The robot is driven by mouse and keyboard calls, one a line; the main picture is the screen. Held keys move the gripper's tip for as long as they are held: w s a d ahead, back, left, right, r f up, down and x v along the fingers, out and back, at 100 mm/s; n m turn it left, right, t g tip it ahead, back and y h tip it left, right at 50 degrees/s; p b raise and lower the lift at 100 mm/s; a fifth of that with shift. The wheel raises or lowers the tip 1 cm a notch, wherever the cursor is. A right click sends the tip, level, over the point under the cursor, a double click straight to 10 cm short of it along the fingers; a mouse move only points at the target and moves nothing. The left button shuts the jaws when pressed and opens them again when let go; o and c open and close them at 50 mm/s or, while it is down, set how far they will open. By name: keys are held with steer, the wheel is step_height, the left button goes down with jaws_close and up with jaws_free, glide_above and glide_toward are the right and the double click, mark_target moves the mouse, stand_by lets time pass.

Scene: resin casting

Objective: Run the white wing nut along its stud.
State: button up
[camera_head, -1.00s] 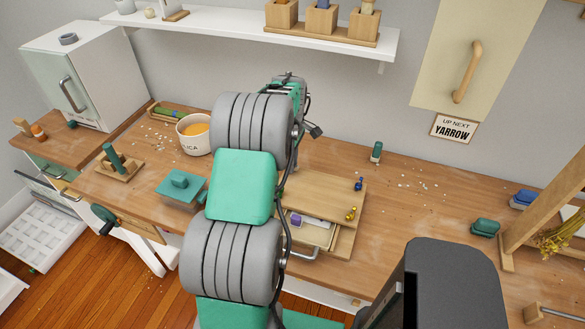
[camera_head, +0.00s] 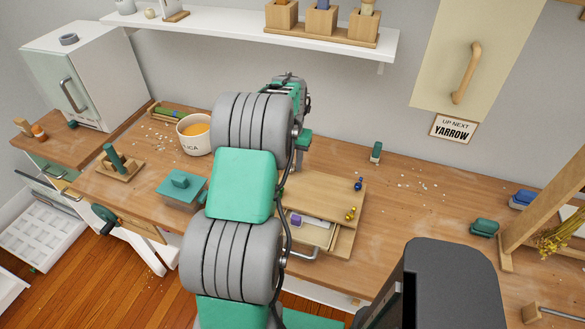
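A low wooden block or press (camera_head: 325,190) stands on the bench right of my arm. A small blue fitting (camera_head: 358,184) and a small brass-yellow fitting (camera_head: 351,214) sit near its right edge; both look like wing nuts, but they are small. I see no white wing nut or its stud; my arm covers the left part of the block. My gripper (camera_head: 303,140) is mostly hidden behind my arm, with a green part showing above the block's back side. Its fingertips cannot be made out, nor whether it touches or holds anything.
An open drawer (camera_head: 312,232) under the block holds a purple item. A white pot (camera_head: 194,134) of orange stuff, a green lidded box (camera_head: 181,189) and a wooden stand (camera_head: 118,167) are at left. A small green bottle (camera_head: 376,152) stands behind; the bench right of the block is mostly clear.

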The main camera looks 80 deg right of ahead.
steer(key=shift+o, duration=0.6)
steer(key=shift+r, duration=0.1)
steer(key=shift+r+p, duration=1.1)
steer(key=shift+r, duration=0.6)
